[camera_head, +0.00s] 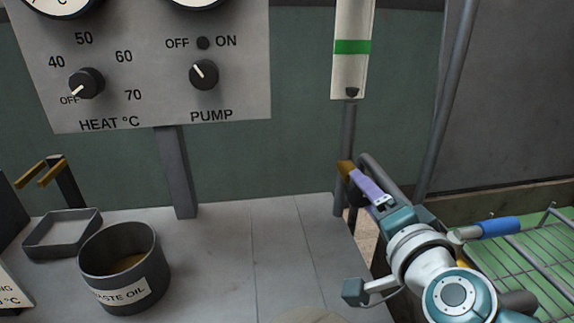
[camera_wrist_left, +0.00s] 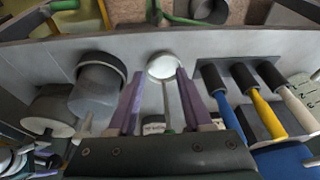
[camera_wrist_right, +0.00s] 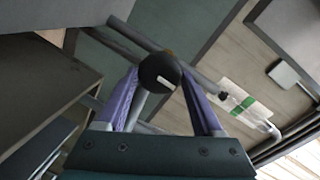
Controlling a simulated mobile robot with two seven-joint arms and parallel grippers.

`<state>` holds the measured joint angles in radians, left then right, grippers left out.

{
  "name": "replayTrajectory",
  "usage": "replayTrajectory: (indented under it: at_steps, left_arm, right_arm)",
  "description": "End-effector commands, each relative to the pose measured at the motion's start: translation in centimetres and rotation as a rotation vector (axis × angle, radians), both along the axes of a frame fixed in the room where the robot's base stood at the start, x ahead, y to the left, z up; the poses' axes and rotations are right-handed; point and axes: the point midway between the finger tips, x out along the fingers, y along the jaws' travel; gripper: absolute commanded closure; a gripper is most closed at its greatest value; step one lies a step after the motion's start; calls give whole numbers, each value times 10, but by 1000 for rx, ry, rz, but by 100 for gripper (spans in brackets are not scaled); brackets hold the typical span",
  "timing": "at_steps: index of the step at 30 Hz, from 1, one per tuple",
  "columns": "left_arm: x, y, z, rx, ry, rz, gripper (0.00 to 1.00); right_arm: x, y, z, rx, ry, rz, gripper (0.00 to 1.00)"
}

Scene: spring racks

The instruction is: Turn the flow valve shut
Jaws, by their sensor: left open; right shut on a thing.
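The flow valve shows in the right wrist view as a round black knob (camera_wrist_right: 160,72) with a short white mark on its face. My right gripper (camera_wrist_right: 163,85) has its purple fingers on either side of this knob and is shut on it. In the head view, my right gripper (camera_head: 363,184) is low beside the pipe under the flow tube (camera_head: 352,47). The tube has a green band and a dark float near its bottom. My left gripper (camera_wrist_left: 158,88) is open and shows only in the left wrist view, with nothing held.
A grey panel (camera_head: 140,110) with heat and pump knobs stands behind the bench. A waste oil pot (camera_head: 98,262) and a shallow tray (camera_head: 60,245) are at left. A wire rack (camera_head: 540,262) with a blue handle (camera_head: 500,226) is at right. The middle bench top (camera_head: 235,255) is clear.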

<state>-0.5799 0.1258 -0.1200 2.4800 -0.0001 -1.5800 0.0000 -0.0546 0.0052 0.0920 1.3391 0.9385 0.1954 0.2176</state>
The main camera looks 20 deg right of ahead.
Motion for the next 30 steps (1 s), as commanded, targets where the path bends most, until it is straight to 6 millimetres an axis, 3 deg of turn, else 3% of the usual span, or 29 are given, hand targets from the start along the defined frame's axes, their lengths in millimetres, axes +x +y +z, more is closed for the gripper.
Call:
replayTrajectory:
  at_steps: [12, 13, 20, 30]
  left_arm:
    - [0, -2, 0, -7, 0, 4, 50]
    - [0, -2, 0, -8, 0, 5, 50]
    - [0, -3, 0, -11, 1, 7, 50]
    - [0, -2, 2, -9, 0, 6, 50]
  right_arm:
    - [0, 0, 0, 11, -2, -1, 87]
    - [0, 0, 0, 11, -2, -1, 29]
    - [0, 0, 0, 9, -2, -1, 3]
    - [-6, 2, 1, 7, 1, 0, 2]
